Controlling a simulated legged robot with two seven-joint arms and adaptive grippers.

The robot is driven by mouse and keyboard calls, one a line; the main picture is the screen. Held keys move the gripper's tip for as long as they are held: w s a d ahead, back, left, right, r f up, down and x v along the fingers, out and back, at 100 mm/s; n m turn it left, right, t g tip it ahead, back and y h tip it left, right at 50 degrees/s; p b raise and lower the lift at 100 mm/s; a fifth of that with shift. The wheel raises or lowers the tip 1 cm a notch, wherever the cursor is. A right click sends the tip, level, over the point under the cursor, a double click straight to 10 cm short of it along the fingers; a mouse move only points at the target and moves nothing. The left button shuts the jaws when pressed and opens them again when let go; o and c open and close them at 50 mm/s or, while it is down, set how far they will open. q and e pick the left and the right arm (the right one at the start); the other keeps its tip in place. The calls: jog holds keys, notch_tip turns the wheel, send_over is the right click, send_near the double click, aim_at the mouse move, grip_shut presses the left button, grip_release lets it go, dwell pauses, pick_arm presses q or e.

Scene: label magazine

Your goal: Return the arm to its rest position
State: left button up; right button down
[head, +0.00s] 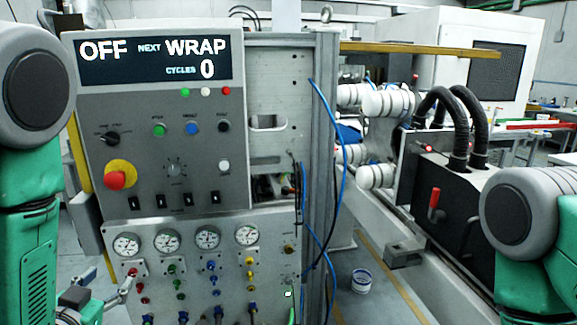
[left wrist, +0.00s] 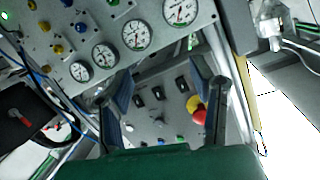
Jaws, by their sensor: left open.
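My left arm comes in at the left edge of the head view, green with a grey joint. Its gripper (head: 103,287) is low at the left, in front of the lower part of the control panel (head: 150,215). In the left wrist view the two dark fingers of the left gripper (left wrist: 162,85) stand wide apart with nothing between them. The panel's switches show beyond them. My right arm shows at the right edge of the head view; its gripper is out of sight.
The panel carries a display (head: 150,60) reading OFF, NEXT WRAP, CYCLES 0. A red stop button (head: 115,180) and several gauges (head: 167,240) sit on it. Blue hoses (head: 328,110) hang at its right. A machine with white rolls (head: 388,103) stands further right.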

pick_arm(q)
jog(key=s+d+f+g+b, duration=0.15)
jog(key=s+f+g, duration=0.35)
jog(key=f, duration=0.8)
jog(key=s+d+f+g+h+b, duration=0.1)
jog(key=s+d+f+g, duration=0.2)
jog(key=s+f, duration=0.6)
jog(key=s+d+f+n+g+h+b, duration=0.1)
jog(key=s+d+f+g, duration=0.2)
jog(key=s+f+g, duration=0.4)
jog(key=s+f, duration=0.2)
jog(key=s, duration=0.4)
jog(key=shift+s, duration=0.2)
